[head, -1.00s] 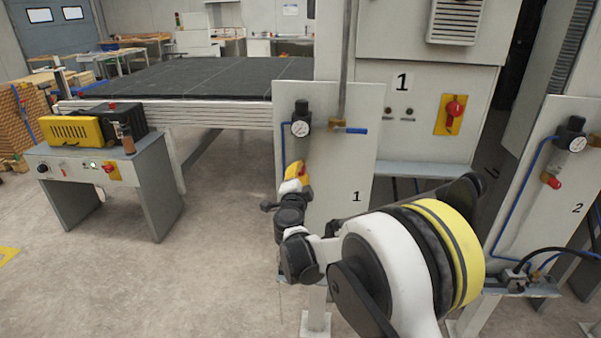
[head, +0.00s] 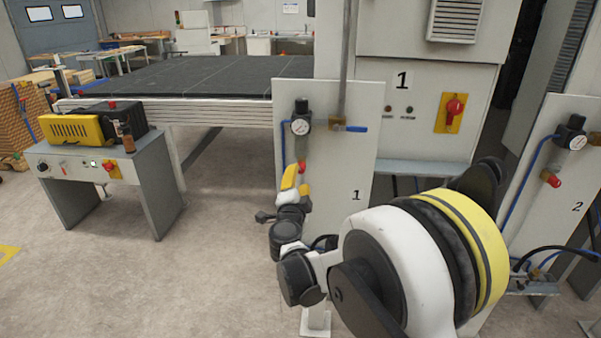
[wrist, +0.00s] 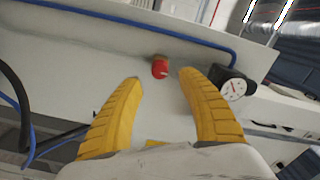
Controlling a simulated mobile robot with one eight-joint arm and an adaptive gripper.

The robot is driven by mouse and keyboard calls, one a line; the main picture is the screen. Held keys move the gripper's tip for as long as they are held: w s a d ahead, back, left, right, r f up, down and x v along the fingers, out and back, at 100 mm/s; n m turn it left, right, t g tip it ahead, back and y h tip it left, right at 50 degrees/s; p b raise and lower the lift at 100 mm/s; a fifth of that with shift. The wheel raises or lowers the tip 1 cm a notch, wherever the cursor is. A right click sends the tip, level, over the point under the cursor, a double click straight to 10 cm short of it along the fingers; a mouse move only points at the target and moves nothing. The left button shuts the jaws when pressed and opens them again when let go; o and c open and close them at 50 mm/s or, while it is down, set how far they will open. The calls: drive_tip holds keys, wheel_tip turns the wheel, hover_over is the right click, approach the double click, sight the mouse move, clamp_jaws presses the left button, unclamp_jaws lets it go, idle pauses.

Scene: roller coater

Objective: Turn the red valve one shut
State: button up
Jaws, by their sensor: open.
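The red valve one is a small red knob (head: 302,167) on the light panel marked 1, below the round gauge (head: 301,122). In the head view my gripper partly covers it. In the wrist view the red knob (wrist: 160,69) shows clearly on the panel, just beyond and between the tips of my yellow fingers. My gripper (wrist: 161,80) is open with nothing between its fingers, pointing at the knob. I see a gap to the knob. In the head view my gripper (head: 291,178) is just below and left of the knob.
A blue lever (head: 350,129) sits right of the gauge on panel 1 (head: 340,190). A blue hose (wrist: 130,22) runs beside the knob. Panel 2 at right bears another red knob (head: 551,180). A control bench (head: 150,180) stands left, with open floor between.

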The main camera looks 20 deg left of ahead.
drive_tip(key=v, duration=0.6)
drive_tip(key=shift+s, duration=0.35)
drive_tip(key=shift+d, duration=0.15)
drive_tip(key=s+d+r+n+g+y, duration=0.25)
drive_tip(key=d+r+n+y, duration=0.25)
drive_tip(key=d+r+n, duration=0.7)
drive_tip(key=s+d+f+g+h, duration=0.2)
drive_tip(key=s+d+f+h, duration=0.1)
drive_tip(key=s+d, duration=0.5)
drive_tip(key=s+d+f+m+g+h, duration=0.1)
drive_tip(key=s+d+f+g+h, duration=0.2)
drive_tip(key=s+d, duration=0.6)
drive_tip(key=s+d+f+g+h, duration=0.3)
drive_tip(key=s+d+f, duration=0.3)
drive_tip(key=d, duration=0.9)
drive_tip(key=s, duration=0.3)
drive_tip(key=shift+m, duration=0.3)
